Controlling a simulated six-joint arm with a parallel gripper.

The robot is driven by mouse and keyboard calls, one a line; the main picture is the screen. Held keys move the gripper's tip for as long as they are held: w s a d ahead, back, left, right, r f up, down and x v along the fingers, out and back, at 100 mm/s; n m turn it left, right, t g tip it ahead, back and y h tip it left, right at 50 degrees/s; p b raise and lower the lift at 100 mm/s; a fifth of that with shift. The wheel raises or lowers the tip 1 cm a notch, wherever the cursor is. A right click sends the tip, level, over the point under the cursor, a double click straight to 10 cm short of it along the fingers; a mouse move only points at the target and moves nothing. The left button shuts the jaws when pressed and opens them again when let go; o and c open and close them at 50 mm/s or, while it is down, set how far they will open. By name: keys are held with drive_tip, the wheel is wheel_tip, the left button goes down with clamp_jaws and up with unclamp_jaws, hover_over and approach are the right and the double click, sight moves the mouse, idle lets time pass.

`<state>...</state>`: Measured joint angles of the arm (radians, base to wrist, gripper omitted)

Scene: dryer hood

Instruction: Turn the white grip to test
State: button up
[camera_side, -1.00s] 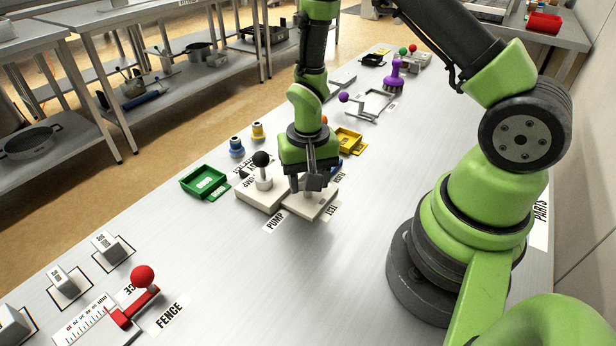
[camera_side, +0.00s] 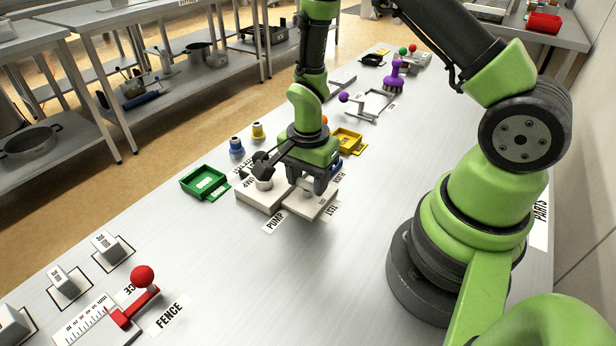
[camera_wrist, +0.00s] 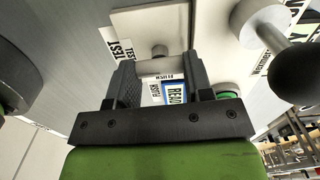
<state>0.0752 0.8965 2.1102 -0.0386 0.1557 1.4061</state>
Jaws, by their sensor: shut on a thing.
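The white grip sits on a pale square plate (camera_side: 312,205) with PUMP and TEST labels around it. My gripper (camera_side: 307,184) points down over this plate and is shut on the white grip, which the fingers and palm mostly hide in the side view. In the wrist view my gripper's two dark fingers (camera_wrist: 162,72) stand either side of the middle, with the plate (camera_wrist: 150,24) beyond them. The TEST label (camera_wrist: 122,48) is left of the fingers there, and FLUSH and READY labels show between them. Which label the grip points to cannot be told.
A black ball knob on a white stem (camera_wrist: 298,72) stands close beside my gripper, on the neighbouring pale block (camera_side: 258,198). A green tray (camera_side: 204,182) lies to the left and a yellow tray (camera_side: 348,140) behind. The table toward the red FENCE lever (camera_side: 143,276) is mostly clear.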

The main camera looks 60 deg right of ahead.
drive_tip(key=shift+m, duration=0.4)
drive_tip(key=o, duration=0.9)
wheel_tip(320, 180, up, 10)
idle(0.4)
wheel_tip(320, 180, up, 13)
drive_tip(key=n+t, duration=0.4)
drive_tip(key=n, duration=0.3)
hover_over(308, 182)
drive_tip(key=s+a, duration=0.2)
drive_tip(key=s, duration=0.3)
drive_tip(key=s+a+r+n+t, duration=0.1)
drive_tip(key=s+n, duration=0.1)
drive_tip(key=s+a+r+n+t+y, duration=0.1)
drive_tip(key=s+r+n, duration=0.1)
drive_tip(key=s, duration=0.1)
drive_tip(key=s+r+n+t+y, duration=0.1)
drive_tip(key=s+r+n, duration=0.1)
drive_tip(key=n, duration=0.1)
drive_tip(key=shift+s+a+r, duration=0.15)
drive_tip(key=shift+s+a, duration=0.05)
drive_tip(key=shift+a, duration=0.2)
